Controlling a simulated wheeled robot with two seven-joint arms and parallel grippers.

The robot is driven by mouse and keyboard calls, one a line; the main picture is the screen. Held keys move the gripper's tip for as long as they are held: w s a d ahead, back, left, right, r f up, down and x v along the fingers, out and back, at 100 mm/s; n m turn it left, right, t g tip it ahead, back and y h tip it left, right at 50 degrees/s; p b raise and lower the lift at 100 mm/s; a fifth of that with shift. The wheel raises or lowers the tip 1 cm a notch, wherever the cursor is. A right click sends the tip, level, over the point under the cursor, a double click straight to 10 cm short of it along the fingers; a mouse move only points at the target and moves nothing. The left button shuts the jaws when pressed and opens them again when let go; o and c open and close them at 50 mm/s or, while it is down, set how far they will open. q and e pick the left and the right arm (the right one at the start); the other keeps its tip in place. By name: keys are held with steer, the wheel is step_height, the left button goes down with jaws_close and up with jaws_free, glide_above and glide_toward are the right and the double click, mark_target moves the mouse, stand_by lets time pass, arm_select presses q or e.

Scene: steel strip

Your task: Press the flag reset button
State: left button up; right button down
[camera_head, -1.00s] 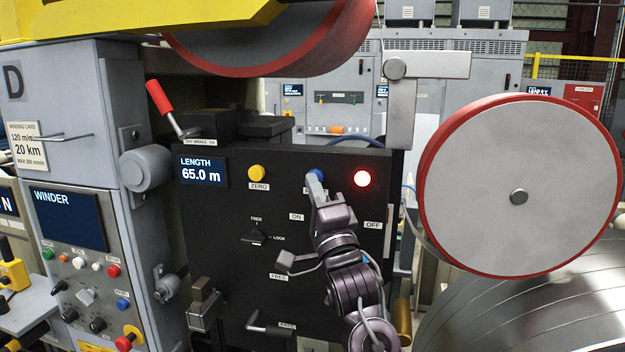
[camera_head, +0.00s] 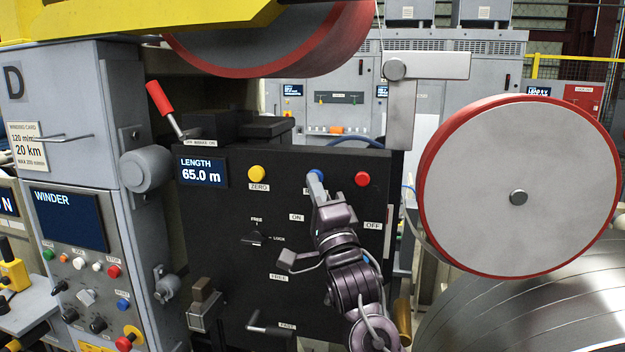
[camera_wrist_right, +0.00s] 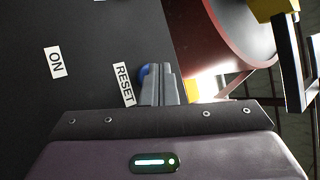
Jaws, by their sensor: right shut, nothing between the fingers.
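The blue button (camera_head: 316,173) sits on the black panel (camera_head: 215,235), between a yellow button and a red lamp (camera_head: 362,179). The red lamp looks dull and unlit. In the right wrist view the blue button (camera_wrist_right: 145,73) shows beside a RESET label (camera_wrist_right: 123,84), partly hidden by my fingers. My right gripper (camera_head: 314,184) is shut and empty, its fingertips at the blue button and apparently touching it. Its closed fingers also show in the right wrist view (camera_wrist_right: 158,84). How far the button is pressed in cannot be told. My left gripper is not in view.
A yellow ZERO button (camera_head: 257,173) and a LENGTH display (camera_head: 203,171) reading 65.0 m are left of the blue button. A selector knob (camera_head: 256,238) sits lower on the panel. A large red-rimmed disc (camera_head: 520,190) stands at the right, and the WINDER cabinet (camera_head: 75,170) at the left.

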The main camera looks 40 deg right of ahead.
stand_by(0.4)
steer(key=shift+s+a, duration=0.15)
steer(key=shift+s, duration=0.05)
steer(key=shift+s+a, duration=0.1)
steer(key=s+a, duration=0.2)
steer(key=s+a+b, duration=0.1)
steer(key=a, duration=0.1)
steer(key=shift+s+a, duration=0.2)
steer(key=shift+s, duration=0.15)
steer(key=shift+f, duration=0.1)
stand_by(0.9)
